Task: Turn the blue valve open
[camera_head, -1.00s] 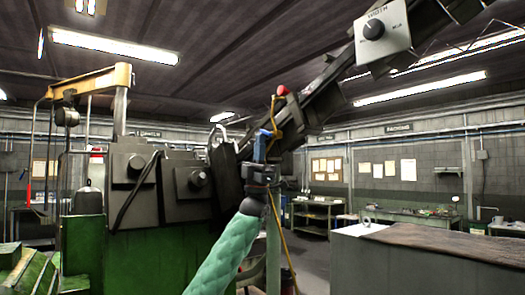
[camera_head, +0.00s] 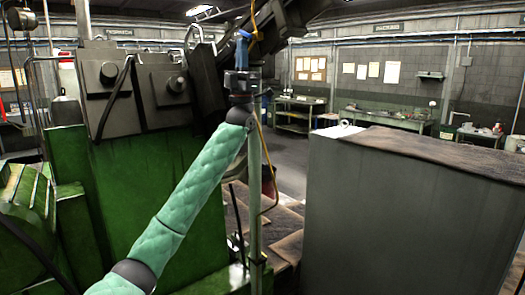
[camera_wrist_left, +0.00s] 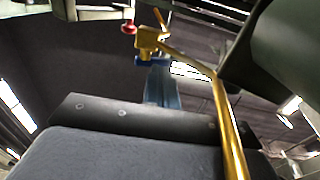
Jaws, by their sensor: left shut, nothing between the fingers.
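The blue valve handle (camera_head: 243,44) shows near the top centre of the head view, on a thin yellow pipe (camera_head: 254,18). In the left wrist view the blue handle (camera_wrist_left: 162,86) hangs below a brass-coloured valve body (camera_wrist_left: 149,42). My left gripper (camera_head: 240,72) is at the end of my green-sleeved arm, just below the blue handle. It is shut with nothing between its fingers. Whether it touches the handle cannot be told. In the wrist view the dark gripper housing hides the fingertips. My right gripper is not in view.
A green machine (camera_head: 150,190) with grey boxes stands on the left, close to my arm. A grey cabinet (camera_head: 400,220) with a brown top stands on the right. Open floor (camera_head: 285,155) lies between them. A red knob (camera_wrist_left: 128,28) is beside the brass body.

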